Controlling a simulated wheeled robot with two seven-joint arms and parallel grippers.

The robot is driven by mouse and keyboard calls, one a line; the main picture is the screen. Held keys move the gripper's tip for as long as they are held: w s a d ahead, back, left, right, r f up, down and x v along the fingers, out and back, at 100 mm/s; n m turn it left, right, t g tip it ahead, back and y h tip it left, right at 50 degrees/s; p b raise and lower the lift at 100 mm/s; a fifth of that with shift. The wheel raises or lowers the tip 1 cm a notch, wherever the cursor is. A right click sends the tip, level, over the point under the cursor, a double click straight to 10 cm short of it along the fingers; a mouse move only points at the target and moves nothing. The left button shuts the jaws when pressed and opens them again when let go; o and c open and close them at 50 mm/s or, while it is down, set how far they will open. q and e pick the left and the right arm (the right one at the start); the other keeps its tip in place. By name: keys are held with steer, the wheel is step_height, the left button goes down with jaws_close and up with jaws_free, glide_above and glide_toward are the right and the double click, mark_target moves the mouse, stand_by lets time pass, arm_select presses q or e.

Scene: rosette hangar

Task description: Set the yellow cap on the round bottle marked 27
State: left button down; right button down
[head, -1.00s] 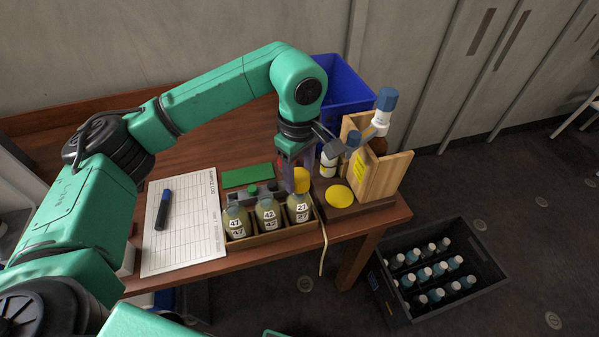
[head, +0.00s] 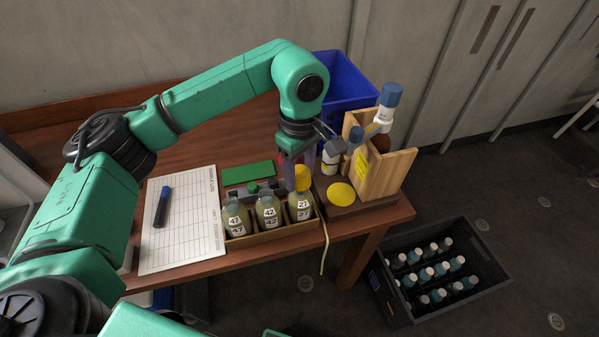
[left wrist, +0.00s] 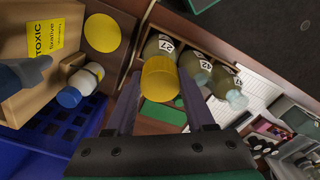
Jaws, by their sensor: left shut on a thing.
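My left gripper (head: 297,172) points down, shut on the yellow cap (head: 303,180). The cap is at the mouth of the round bottle marked 27 (head: 301,208), hiding its neck. This bottle stands at the right end of a row of three in a shallow box. In the left wrist view the cap (left wrist: 160,78) sits between the fingers and overlaps the neck end of bottle 27 (left wrist: 158,47). I cannot tell whether the cap touches the bottle. The bottles marked 42 (head: 267,212) and 47 (head: 236,217) stand beside it. My right gripper is not in view.
A wooden holder with a yellow label (head: 388,177) and a flat yellow disc (head: 341,193) are right of the box. A blue bin (head: 345,80) stands behind. A ruled sheet (head: 190,240) with a marker (head: 163,207) lies left. A dark crate of bottles (head: 490,270) is on the floor.

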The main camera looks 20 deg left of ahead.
arm_select(q)
steer(key=shift+f+b, duration=0.4)
steer(key=shift+b, duration=0.25)
stand_by(0.8)
jaws_free()
stand_by(0.4)
steer(key=shift+r, duration=0.1)
steer(key=shift+r+p, duration=2.45)
steer(key=shift+r, duration=1.3)
steer(key=shift+f, duration=0.1)
